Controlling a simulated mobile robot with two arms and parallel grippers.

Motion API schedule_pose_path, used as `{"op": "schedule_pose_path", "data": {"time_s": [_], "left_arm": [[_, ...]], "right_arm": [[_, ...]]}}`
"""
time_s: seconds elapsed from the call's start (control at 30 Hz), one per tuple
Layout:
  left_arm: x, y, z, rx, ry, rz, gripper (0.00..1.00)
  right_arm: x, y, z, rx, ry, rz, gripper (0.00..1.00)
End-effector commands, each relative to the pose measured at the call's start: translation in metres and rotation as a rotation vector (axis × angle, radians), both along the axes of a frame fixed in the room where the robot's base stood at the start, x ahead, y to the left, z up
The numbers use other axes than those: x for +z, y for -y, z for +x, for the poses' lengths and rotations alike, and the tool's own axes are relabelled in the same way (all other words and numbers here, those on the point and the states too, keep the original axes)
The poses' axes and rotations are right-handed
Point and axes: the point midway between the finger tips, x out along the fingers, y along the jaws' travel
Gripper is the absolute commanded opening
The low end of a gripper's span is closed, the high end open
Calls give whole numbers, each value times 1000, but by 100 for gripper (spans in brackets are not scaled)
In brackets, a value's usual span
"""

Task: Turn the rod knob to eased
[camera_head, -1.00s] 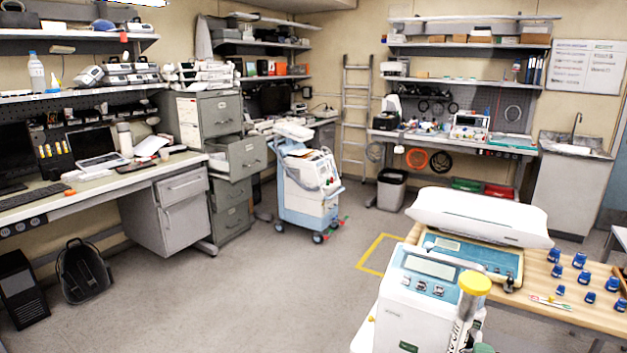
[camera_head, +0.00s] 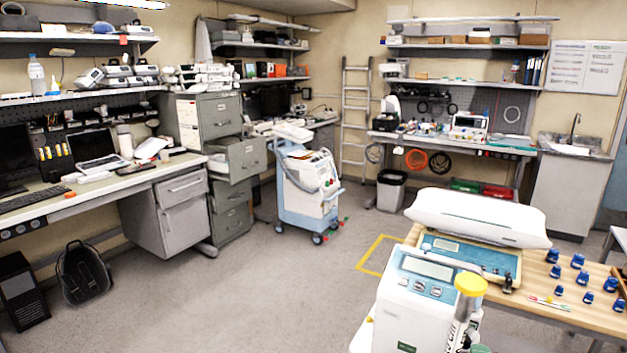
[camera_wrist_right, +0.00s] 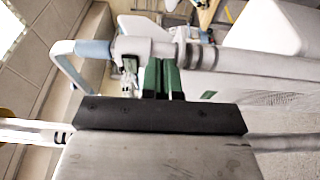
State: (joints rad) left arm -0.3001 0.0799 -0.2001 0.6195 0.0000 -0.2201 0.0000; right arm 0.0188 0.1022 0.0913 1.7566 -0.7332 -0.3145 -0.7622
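A white pump (camera_head: 420,300) with a small grey display stands at the bottom right of the head view. A round yellow knob (camera_head: 470,285) tops an upright clear and silver rod part (camera_head: 461,326) at its right side. I cannot read the knob's setting. In the right wrist view my right gripper (camera_wrist_right: 162,66) has two green fingers side by side with only a thin gap, and nothing shows between them. A white bar (camera_wrist_right: 145,47) with grey rings and a pale blue handle (camera_wrist_right: 92,50) lies just beyond the fingertips. My left gripper is not in view.
A wooden table (camera_head: 570,312) behind the pump holds a white-topped scale (camera_head: 478,218) and several small blue items (camera_head: 577,261). A blue and white cart (camera_head: 307,195) stands mid-floor. The grey floor (camera_head: 220,290) left of the pump is clear.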

Motion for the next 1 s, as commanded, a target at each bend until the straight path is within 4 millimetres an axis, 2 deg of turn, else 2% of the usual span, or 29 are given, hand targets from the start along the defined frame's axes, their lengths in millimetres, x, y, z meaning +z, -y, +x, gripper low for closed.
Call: {"op": "schedule_pose_path", "data": {"time_s": [0.03, 0.4, 0.7, 1.0], "left_arm": [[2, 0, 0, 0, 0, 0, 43], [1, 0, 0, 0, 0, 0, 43], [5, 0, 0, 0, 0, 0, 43], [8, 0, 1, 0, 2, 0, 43]], "right_arm": [[4, -4, 3, 10, 11, 3, 0], [2, -5, 3, 13, 10, 3, 0], [2, 2, -1, 11, 8, 4, 0], [0, -12, -28, 7, 5, 5, 0]]}}
